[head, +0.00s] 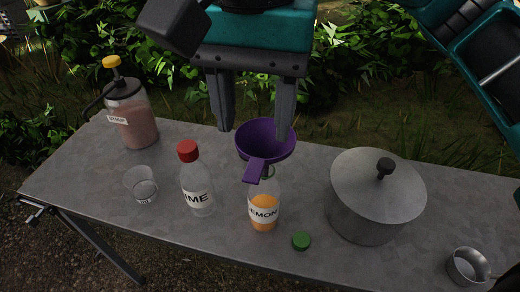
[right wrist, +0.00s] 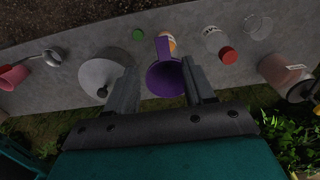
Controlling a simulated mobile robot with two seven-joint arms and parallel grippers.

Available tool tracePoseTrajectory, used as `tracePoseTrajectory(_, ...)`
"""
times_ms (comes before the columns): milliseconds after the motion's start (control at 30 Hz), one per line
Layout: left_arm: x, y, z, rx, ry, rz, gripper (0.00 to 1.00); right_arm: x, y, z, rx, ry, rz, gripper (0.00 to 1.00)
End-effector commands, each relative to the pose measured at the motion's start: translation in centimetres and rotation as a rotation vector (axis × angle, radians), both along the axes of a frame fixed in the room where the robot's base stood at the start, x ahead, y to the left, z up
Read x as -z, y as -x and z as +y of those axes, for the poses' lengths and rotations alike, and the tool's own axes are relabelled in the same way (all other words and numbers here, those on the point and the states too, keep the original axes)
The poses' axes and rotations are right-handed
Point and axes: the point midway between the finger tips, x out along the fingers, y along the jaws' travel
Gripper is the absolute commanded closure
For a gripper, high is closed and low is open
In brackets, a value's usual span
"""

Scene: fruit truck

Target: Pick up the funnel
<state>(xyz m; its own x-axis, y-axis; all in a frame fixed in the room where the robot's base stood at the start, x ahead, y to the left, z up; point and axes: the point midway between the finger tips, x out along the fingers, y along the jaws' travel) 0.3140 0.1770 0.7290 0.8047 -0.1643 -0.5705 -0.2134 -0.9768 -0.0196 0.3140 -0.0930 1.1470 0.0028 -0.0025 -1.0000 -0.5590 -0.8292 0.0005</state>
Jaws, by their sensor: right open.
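In the right wrist view the funnel (right wrist: 166,80) shows between the two fingers (right wrist: 164,93), nearer the right one. I cannot tell whether they touch it. My left gripper is not in view.
A lime bottle (head: 198,188) with a red cap, a clear cup (head: 141,185) and a syrup dispenser (head: 137,124) stand to the left. A lidded pot (head: 372,205) stands close on the right, with a green cap (head: 301,240) and a metal cup (head: 466,266) nearby.

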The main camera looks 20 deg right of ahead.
Motion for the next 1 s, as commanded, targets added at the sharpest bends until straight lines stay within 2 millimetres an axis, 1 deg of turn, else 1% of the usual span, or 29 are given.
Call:
tracePoseTrajectory(100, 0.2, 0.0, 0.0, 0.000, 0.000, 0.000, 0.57, 2.3, 0.0, -0.1, -0.001, 0.004, 0.004, 0.47)
tracePoseTrajectory(200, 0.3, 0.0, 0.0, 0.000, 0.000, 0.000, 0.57, 4.2, 0.0, -0.1, -0.001, 0.002, 0.005, 0.47)
tracePoseTrajectory(300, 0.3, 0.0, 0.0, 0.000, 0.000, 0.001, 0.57, 5.8, 0.0, -0.1, 0.000, 0.000, 0.005, 0.47)
tracePoseTrajectory(567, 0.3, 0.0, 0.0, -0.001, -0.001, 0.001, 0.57, 7.7, -0.2, 0.0, 0.001, -0.001, 0.005, 0.47)
tracePoseTrajectory(700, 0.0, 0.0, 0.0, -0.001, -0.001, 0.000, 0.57, 9.9, -0.8, -0.1, 0.002, 0.000, 0.007, 0.47)
tracePoseTrajectory(800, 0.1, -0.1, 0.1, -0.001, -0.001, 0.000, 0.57, 11.3, -0.8, -0.1, -0.001, -0.001, 0.005, 0.47)
tracePoseTrajectory(900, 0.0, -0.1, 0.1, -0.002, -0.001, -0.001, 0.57, 12.0, -0.8, -0.1, -0.002, -0.002, 0.005, 0.47)
tracePoseTrajectory(1000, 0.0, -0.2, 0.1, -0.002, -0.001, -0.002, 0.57, 12.2, -0.8, -0.1, -0.002, -0.002, 0.003, 0.47)
